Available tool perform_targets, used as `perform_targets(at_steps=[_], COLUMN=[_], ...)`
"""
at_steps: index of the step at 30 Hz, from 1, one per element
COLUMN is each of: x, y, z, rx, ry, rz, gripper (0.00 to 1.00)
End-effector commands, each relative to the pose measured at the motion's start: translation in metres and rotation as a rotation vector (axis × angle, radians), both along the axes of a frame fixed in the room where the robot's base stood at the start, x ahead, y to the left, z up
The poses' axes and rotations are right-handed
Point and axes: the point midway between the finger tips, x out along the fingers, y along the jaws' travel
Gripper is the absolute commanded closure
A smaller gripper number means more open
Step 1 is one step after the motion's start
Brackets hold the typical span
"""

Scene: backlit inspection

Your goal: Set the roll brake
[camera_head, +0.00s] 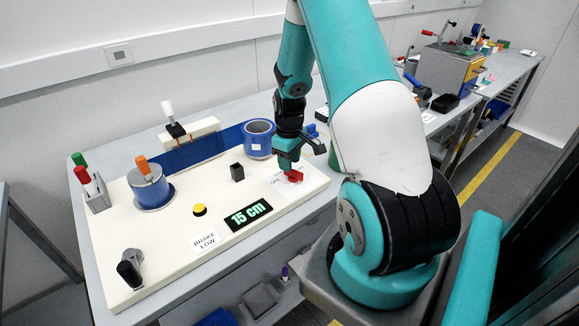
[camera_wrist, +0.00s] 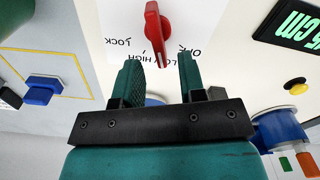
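In the head view the red knob (camera_head: 293,176) is at the right end of the cream board. My gripper (camera_wrist: 160,66) is open and empty, its fingers spread either side of the pointer's line, apart from the knob. In the head view my gripper (camera_head: 291,160) is just above the knob. A card (camera_head: 205,241) reads BRAKE LOW.
The board (camera_head: 160,283) also bears a 15 cm display (camera_head: 248,215), a yellow button (camera_head: 199,210), a small black block (camera_head: 237,172), a blue roll with orange-handled top (camera_head: 150,187), a blue cylinder (camera_head: 258,140) and a black lever (camera_head: 130,268). A pen holder (camera_head: 96,196) stands left.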

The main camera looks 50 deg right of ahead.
Motion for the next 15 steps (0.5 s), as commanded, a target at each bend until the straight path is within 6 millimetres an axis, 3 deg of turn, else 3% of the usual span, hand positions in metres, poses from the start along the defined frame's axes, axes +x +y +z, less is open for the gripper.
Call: perform_targets(at_steps=[6, 15], x=[0.0, 0.0], y=[0.0, 0.0], z=[-0.027, -0.034], rx=[0.001, -0.001], ry=[0.001, -0.001], rz=[0.0, -0.001], gripper=[0.63, 0.63])
